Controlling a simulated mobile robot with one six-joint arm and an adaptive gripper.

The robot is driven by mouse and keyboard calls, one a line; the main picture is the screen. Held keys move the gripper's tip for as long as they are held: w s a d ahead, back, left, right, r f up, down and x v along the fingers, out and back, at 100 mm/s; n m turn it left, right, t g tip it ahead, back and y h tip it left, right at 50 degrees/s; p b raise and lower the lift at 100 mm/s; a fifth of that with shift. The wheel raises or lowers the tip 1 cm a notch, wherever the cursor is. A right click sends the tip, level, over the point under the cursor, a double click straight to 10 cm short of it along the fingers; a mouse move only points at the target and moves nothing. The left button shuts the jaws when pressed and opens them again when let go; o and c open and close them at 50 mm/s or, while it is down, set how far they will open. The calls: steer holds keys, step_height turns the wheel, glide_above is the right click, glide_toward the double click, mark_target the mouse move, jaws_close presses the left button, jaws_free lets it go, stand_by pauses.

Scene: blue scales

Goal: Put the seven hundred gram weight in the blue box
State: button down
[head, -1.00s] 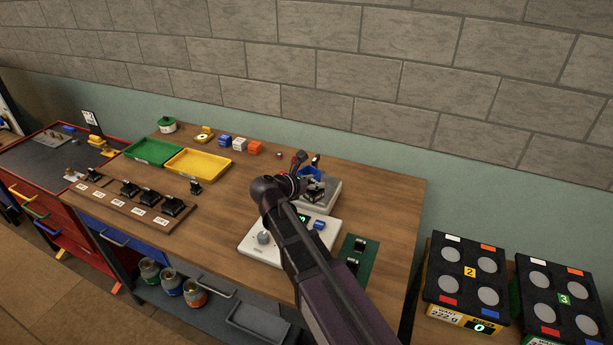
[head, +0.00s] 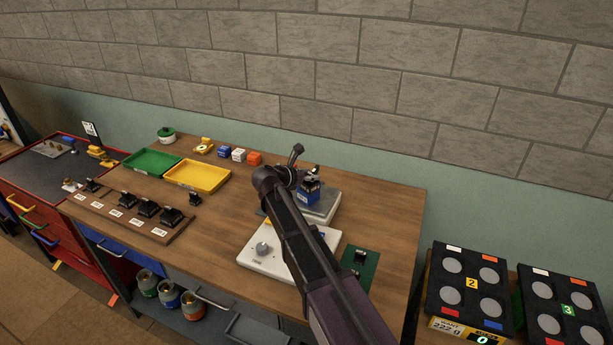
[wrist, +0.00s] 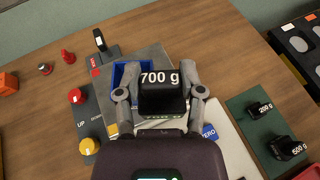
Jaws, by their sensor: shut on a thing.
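The black weight marked "700 g" (wrist: 165,95) is between the fingers of my gripper (wrist: 161,74), which is shut on it. The blue box (head: 308,197) stands on the grey plate of a device. It also shows in the wrist view (wrist: 119,76), partly hidden behind the weight and the left finger. In the head view my gripper (head: 310,176) and the dark weight are at the top of the box. I cannot tell whether the weight's bottom is inside the box or just above it.
A white scale (head: 262,254) with a knob lies in front of the plate. A green mat (head: 360,272) with smaller weights is on the right. Green and yellow trays (head: 196,176) stand further left.

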mark_target(308, 174)
steer(key=shift+w+a+f, duration=0.1)
steer(key=shift+w, duration=1.1)
steer(key=shift+w+a+f, duration=0.1)
steer(key=shift+w, duration=1.05)
steer(key=shift+w, duration=0.45)
steer(key=shift+w+f+b, duration=0.2)
steer(key=shift+w+b, duration=0.1)
steer(key=shift+b, duration=0.1)
steer(key=shift+s+f+b, duration=0.1)
steer(key=shift+f+b, duration=1.5)
steer(key=shift+f, duration=0.05)
steer(key=shift+f, duration=0.1)
steer(key=shift+c, duration=1)
jaws_free()
